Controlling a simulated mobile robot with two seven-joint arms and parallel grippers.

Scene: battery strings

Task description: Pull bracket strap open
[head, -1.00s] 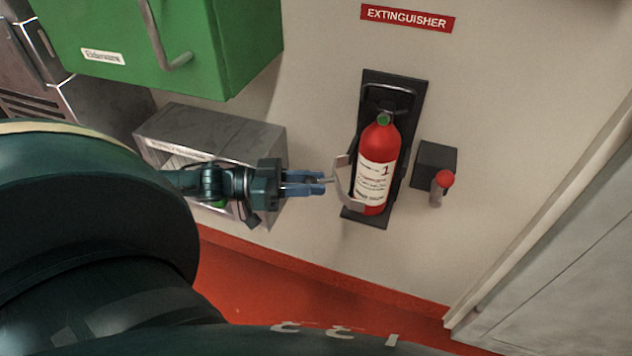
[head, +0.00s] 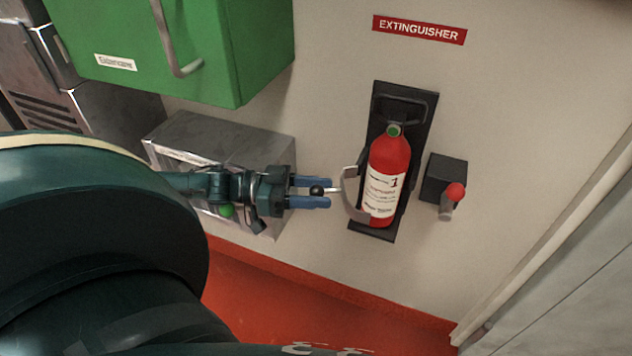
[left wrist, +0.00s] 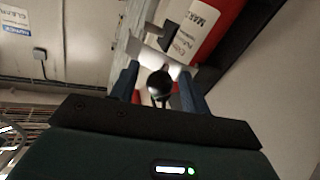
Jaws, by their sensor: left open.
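The red extinguisher (head: 388,165) stands upright on a black wall bracket (head: 415,118). A grey metal strap (head: 350,190) curves out on the left side of its lower body, and its left part stands away from the bottle. A thin rod runs left from the strap to a black ball knob (head: 317,190). My left gripper (head: 325,191) is open, with its blue fingers on either side of the knob. The left wrist view shows the knob (left wrist: 160,84) between the fingers, with gaps to both, and the pale strap (left wrist: 155,57) beyond. My right gripper is not in view.
A black wall box with a red-knobbed lever (head: 453,195) is right of the extinguisher. A green cabinet (head: 200,45) hangs above left, and a grey metal box (head: 215,140) sits behind my left gripper. A door frame (head: 560,235) is at right.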

